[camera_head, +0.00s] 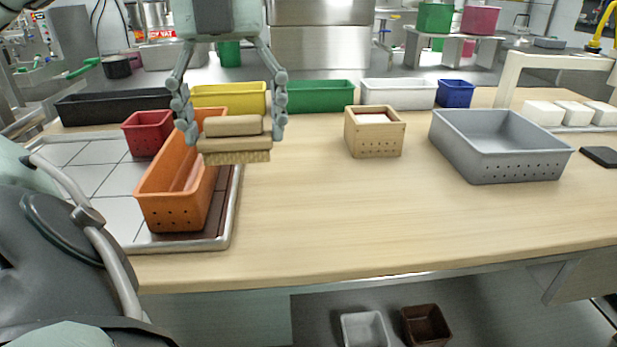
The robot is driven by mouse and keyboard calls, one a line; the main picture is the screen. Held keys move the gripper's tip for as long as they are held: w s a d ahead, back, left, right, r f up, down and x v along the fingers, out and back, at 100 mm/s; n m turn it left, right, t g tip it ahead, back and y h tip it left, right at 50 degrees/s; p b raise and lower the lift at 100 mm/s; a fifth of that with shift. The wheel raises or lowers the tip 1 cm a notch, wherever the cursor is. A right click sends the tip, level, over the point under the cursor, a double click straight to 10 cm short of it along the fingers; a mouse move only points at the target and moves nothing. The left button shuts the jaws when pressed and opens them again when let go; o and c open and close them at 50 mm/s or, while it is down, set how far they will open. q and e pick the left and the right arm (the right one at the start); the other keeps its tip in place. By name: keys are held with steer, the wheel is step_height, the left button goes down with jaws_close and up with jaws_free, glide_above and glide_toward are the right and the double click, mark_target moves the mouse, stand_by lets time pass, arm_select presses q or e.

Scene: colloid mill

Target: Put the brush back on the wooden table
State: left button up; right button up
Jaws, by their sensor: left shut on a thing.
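The brush (234,143) has a tan wooden body with bristles along its lower side. My left gripper (232,132) is shut on the brush, with one finger at each end of it. The brush is level, bristles down, and shows in front of the right part of the orange bin (160,192). I cannot tell how far above the bin or table it is. The wooden table (330,215) is a pale wood top spanning the view. My right gripper is not in view.
A metal-edged tray (110,190) under the orange bin also holds a red bin (147,133). A wooden box (375,131) and a grey bin (498,150) stand to the right. Several coloured bins line the back. The table's middle and front are clear.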

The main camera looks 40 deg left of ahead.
arm_select(q)
steer(key=shift+w+d+f, duration=0.6)
steer(key=shift+w+d, duration=0.05)
steer(key=shift+w, duration=0.15)
steer(key=w+d+f, duration=0.2)
steer(key=w, duration=0.1)
steer(key=w+d+f+p, duration=0.1)
steer(key=w, duration=0.1)
steer(key=shift+d+f, duration=0.35)
steer(key=shift+d, duration=0.05)
steer(key=shift+d+f, duration=0.1)
steer(key=shift+f, duration=2)
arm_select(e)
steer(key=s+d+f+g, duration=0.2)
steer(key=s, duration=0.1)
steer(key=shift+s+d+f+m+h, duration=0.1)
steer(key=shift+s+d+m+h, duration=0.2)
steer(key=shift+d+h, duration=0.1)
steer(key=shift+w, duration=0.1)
arm_select(q)
steer(key=shift+f, duration=0.15)
steer(key=o, duration=1.2)
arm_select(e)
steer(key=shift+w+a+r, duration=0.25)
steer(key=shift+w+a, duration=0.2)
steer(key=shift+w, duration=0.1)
